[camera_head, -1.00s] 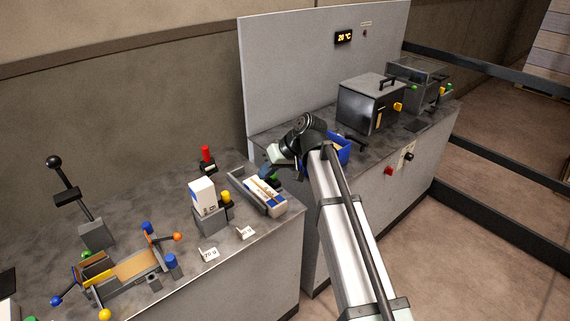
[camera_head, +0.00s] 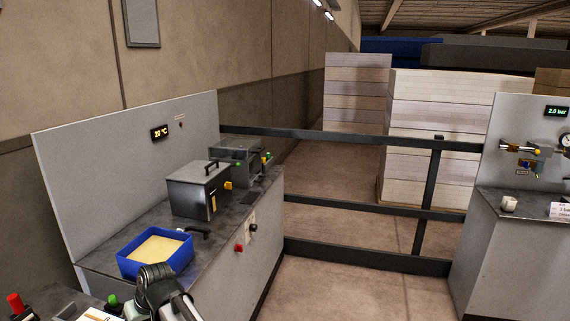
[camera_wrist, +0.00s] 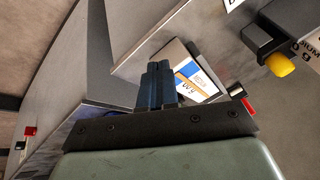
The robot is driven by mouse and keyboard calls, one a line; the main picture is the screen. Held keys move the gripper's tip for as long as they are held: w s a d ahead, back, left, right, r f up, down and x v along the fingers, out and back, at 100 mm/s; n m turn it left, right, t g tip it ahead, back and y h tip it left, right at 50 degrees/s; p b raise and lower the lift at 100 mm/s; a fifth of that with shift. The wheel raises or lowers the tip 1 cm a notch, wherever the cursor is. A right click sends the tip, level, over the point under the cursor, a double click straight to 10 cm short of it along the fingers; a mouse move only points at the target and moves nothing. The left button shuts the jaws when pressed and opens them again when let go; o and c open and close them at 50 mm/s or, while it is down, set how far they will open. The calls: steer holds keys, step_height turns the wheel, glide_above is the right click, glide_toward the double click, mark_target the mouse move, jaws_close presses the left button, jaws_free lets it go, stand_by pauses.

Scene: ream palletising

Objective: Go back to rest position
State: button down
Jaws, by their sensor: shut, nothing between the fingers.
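My gripper (camera_wrist: 160,78) shows in the wrist view with its dark blue fingers closed together and nothing between them. A white, blue and orange ream pack (camera_wrist: 190,72) lies beyond the fingertips, partly hidden by them; I cannot tell the gap. In the head view my wrist shows at the bottom edge, in front of the bench, and the fingers are out of view. Only a corner of the pack (camera_head: 96,314) shows there, at the bottom edge.
A blue tray (camera_head: 128,268) with pale yellow contents stands on the bench, close behind my wrist. A dark rail fence (camera_head: 350,212) runs to the right. Open floor (camera_head: 350,290) lies before it.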

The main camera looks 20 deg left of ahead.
steer(key=w+d+f+m+h, duration=0.2)
steer(key=d+f+h, duration=0.1)
steer(key=d+f, duration=1.35)
steer(key=w+d+f+m+h, duration=0.2)
steer(key=d+f, duration=1.1)
steer(key=d, duration=0.6)
steer(key=s+d+f+m+g, duration=0.2)
steer(key=s+d+f, duration=0.3)
steer(key=d, duration=0.6)
steer(key=s+d+f+m+g, duration=0.2)
steer(key=s+d+f, duration=0.3)
steer(key=s+d, duration=0.3)
steer(key=s+d+f+m+g, duration=0.2)
steer(key=s+d+f+m, duration=0.2)
steer(key=d, duration=1)
steer(key=s+f, duration=0.1)
steer(key=s, duration=0.2)
steer(key=shift+s+d+f, duration=0.15)
steer(key=shift+f, duration=0.25)
